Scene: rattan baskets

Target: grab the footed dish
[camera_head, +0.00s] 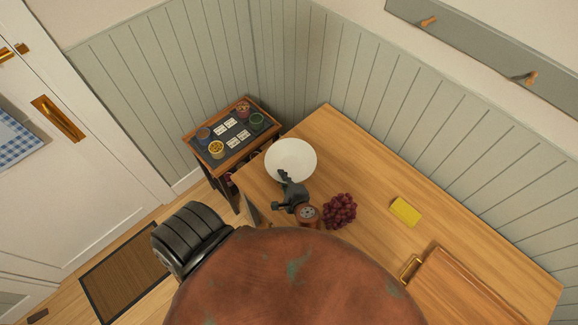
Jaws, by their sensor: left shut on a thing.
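The footed dish (291,157) is a round white bowl near the left end of the wooden table, seen from above; its foot is hidden under the bowl. My left gripper (286,178) is at the dish's near rim, its dark fingers shut on it. I cannot tell whether the dish rests on the table or is slightly above it. My right gripper is not in view.
Dark red grapes (340,210) lie just right of my left wrist. A yellow block (406,211) lies farther right on the table (375,175). A brown wooden piece with a brass handle (411,268) is at lower right. A small side table (230,159) with pots stands behind left.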

